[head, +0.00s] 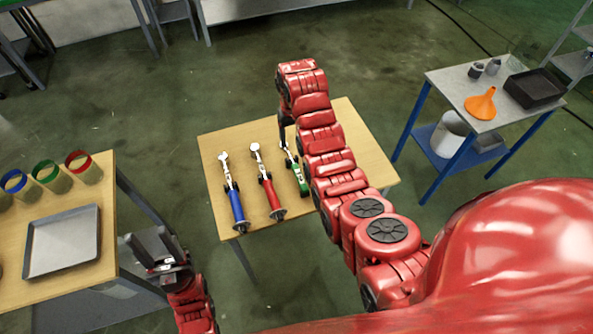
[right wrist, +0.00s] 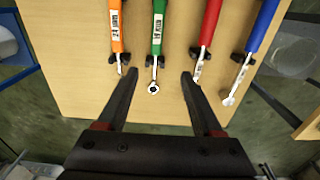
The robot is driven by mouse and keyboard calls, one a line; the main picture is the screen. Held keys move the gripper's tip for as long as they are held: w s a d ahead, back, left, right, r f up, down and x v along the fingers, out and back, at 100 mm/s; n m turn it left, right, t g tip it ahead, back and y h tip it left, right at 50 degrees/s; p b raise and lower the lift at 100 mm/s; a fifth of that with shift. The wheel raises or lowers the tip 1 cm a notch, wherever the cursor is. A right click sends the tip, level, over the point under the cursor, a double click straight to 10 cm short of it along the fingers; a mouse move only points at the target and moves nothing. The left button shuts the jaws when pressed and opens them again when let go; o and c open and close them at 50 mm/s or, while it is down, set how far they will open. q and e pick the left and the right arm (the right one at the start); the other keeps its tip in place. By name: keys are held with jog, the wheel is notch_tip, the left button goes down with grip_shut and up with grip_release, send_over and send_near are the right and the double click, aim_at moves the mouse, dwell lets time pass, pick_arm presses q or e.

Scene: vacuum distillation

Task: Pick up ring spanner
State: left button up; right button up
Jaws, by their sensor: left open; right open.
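Several tools with coloured handles lie side by side on a wooden table (head: 340,185). The green-handled tool (right wrist: 157,35) has a round ring-like end with a dark centre; it also shows in the head view (head: 300,178), partly hidden by my right arm. Beside it lie a red-handled tool (right wrist: 209,22), a blue-handled tool (right wrist: 262,25) and an orange-handled tool (right wrist: 116,28). My right gripper (right wrist: 160,74) is open and empty, with the green tool's ring end between its fingers in the picture. My left gripper (head: 150,248) is open and empty by the left table.
The left table (head: 25,290) holds a grey tray (head: 62,242) and coloured-rim cups (head: 83,166). A blue-legged cart (head: 450,85) at right carries an orange funnel (head: 481,104) and a black tray (head: 535,88). Dark holders (right wrist: 160,60) support the tools.

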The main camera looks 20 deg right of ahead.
jog(key=b, duration=0.8)
send_over(296, 169)
jog(key=f, duration=0.8)
jog(key=shift+a, duration=0.3)
notch_tip(296, 169, down, 3)
jog(key=shift+f+p, duration=0.1)
jog(key=shift+p, duration=0.95)
jog(key=shift+f, duration=0.45)
jog(key=shift+d+f+p, duration=0.25)
jog(key=shift+f+p, duration=0.3)
jog(key=shift+p, duration=0.15)
jog(key=shift+f, duration=0.4)
jog(key=shift+d+f, duration=0.15)
jog(key=shift+f, duration=1.45)
jog(key=shift+c, duration=0.3)
grip_shut()
